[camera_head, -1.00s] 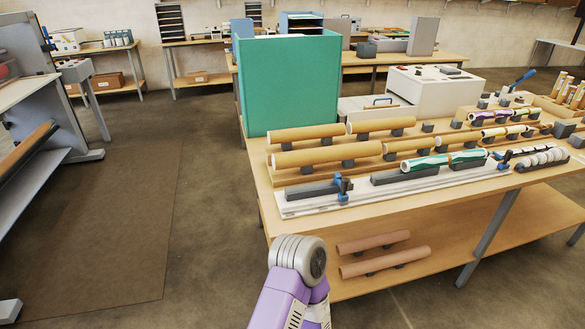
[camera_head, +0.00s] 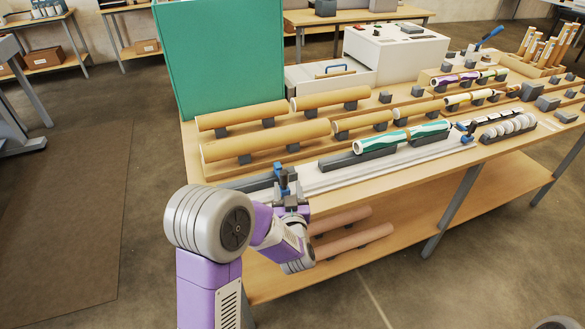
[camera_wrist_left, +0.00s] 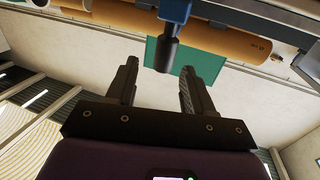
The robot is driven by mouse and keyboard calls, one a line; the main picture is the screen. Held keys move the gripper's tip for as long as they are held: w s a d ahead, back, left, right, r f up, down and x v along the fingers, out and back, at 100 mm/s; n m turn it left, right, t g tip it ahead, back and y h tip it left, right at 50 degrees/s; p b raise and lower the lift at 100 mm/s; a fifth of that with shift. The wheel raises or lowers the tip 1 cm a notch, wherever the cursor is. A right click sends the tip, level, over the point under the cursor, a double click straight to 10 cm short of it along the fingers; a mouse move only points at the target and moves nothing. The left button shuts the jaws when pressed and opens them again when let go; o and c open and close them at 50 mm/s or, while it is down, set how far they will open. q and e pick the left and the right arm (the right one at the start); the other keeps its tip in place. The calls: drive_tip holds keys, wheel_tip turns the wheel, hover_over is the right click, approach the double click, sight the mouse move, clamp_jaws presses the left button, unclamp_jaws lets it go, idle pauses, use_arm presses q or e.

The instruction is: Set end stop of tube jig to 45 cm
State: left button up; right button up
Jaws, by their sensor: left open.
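The tube jig (camera_head: 328,179) is a long pale rail along the front edge of the workbench, with dark grey cradles on it. Its blue end stop (camera_head: 283,177) with a dark knob is near the left end, partly hidden by my gripper. In the left wrist view the blue block (camera_wrist_left: 175,11) and its black knob (camera_wrist_left: 167,55) show just beyond and between the fingers. My left gripper (camera_head: 290,193) is at the stop from the front. Its fingers (camera_wrist_left: 158,76) are apart on either side of the knob, not visibly touching it. My right gripper is out of view.
A green-and-white tube (camera_head: 400,136) lies on the jig's cradles, with a second blue clamp (camera_head: 466,139) farther right. Brown tubes (camera_head: 265,140) lie on supports behind the jig. A teal box (camera_head: 220,55) stands at the back left. Pinkish tubes (camera_head: 350,239) lie on the lower shelf.

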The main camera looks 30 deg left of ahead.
sight(284, 179)
use_arm(q)
drive_tip(key=shift+w+a+r, duration=0.15)
drive_tip(key=shift+a, duration=0.35)
drive_tip(key=shift+x, duration=2.5)
clamp_jaws()
